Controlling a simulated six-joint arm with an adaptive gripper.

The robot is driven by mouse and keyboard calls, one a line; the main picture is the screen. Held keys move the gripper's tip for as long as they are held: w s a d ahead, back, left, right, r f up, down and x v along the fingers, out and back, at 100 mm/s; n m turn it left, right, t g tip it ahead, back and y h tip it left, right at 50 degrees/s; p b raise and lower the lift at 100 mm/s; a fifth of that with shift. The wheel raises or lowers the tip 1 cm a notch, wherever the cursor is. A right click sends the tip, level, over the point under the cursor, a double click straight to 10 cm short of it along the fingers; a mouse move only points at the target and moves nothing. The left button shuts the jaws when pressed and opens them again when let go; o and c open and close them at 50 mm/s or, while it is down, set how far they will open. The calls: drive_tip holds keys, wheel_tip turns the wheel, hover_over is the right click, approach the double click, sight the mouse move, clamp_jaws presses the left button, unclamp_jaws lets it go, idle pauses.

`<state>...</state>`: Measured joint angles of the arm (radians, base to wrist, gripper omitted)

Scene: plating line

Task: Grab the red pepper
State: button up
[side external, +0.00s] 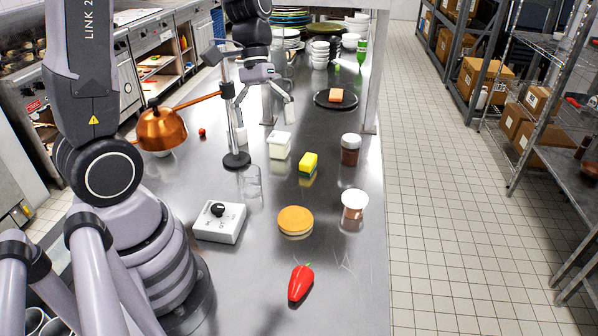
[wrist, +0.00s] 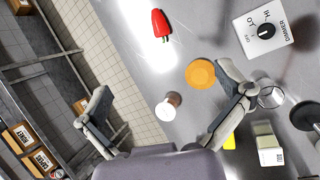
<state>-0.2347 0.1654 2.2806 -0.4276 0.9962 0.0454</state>
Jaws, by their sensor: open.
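The red pepper (side external: 300,282) lies on the near part of the steel counter (side external: 345,300) in the side external view, with a small green stem at its far end. In the wrist view the red pepper (wrist: 160,24) shows near the top, beyond my fingertips. My gripper (side external: 279,96) hangs over the far part of the counter, well apart from the pepper. In the wrist view my gripper (wrist: 165,85) has its two fingers spread wide with nothing held between them.
An orange disc (side external: 295,221), a white dimmer box (side external: 219,222), a lidded jar (side external: 354,204), a darker jar (side external: 350,149), a yellow sponge (side external: 308,163) and a white container (side external: 280,145) stand on the counter. Counter around the pepper is clear.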

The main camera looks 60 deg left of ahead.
wheel_tip(320, 180, down, 12)
drive_tip(key=w+f+n+g+h, duration=0.1)
drive_tip(key=w+n+g+h, duration=0.15)
drive_tip(key=n+h, duration=0.25)
drive_tip(key=n+t+h, duration=0.2)
drive_tip(key=n+h, duration=0.2)
drive_tip(key=n, duration=0.1)
approach(295, 270)
drive_tip(key=shift+w+a+r, duration=0.35)
drive_tip(key=shift+a+r, duration=0.1)
drive_tip(key=shift+r, duration=0.3)
drive_tip(key=shift+s+d+f, duration=0.1)
drive_tip(key=shift+d+f, duration=0.1)
drive_tip(key=shift+f, duration=0.1)
drive_tip(key=x, duration=0.8)
drive_tip(key=shift+a+f, duration=0.1)
drive_tip(key=shift+s+f+x, duration=0.1)
drive_tip(key=shift+x, duration=1.3)
drive_tip(key=shift+s+f+x, duration=0.1)
drive_tip(key=shift+s+x, duration=0.05)
drive_tip(key=shift+x, duration=1.2)
drive_tip(key=shift+a, duration=0.1)
drive_tip(key=shift+c, duration=0.4)
drive_tip(key=c, duration=1.4)
